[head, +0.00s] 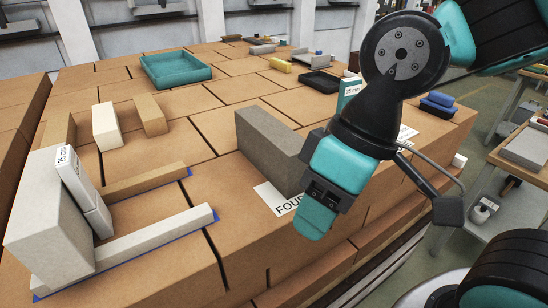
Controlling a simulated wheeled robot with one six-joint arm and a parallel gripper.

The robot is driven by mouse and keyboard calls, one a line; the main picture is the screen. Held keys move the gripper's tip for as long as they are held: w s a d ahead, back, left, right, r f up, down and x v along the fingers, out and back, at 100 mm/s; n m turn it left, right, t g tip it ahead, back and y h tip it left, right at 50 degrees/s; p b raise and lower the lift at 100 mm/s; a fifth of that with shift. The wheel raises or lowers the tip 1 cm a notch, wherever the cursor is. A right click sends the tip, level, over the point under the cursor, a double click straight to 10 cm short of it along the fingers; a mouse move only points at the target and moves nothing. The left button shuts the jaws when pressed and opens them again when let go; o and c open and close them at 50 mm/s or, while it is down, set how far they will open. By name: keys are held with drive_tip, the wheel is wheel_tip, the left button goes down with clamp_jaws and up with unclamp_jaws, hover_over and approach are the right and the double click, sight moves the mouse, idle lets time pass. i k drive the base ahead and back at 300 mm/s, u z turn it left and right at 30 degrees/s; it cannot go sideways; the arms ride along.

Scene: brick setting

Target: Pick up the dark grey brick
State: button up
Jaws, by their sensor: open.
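The dark grey brick (264,143) stands upright on its long side on the tan block surface, near the middle of the head view. Its right end is partly hidden behind my gripper. My gripper (314,198) is in front of and to the right of the brick, pointing down, with teal parts around its dark jaws. It is open, and I see nothing held in it. Whether it touches the brick cannot be told from this view.
A white label (275,199) lies beside the brick. Pale bricks (48,230) and long strips (150,240) stand at the left. A teal tray (176,70) is at the back, a black tray (319,82) at the back right.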

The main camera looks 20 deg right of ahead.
sight(273, 148)
drive_tip(key=k, duration=1.15)
drive_tip(key=z, duration=0.9)
drive_tip(key=i, duration=0.8)
drive_tip(key=u, duration=0.6)
drive_tip(key=i, duration=0.65)
drive_tip(key=u, duration=0.75)
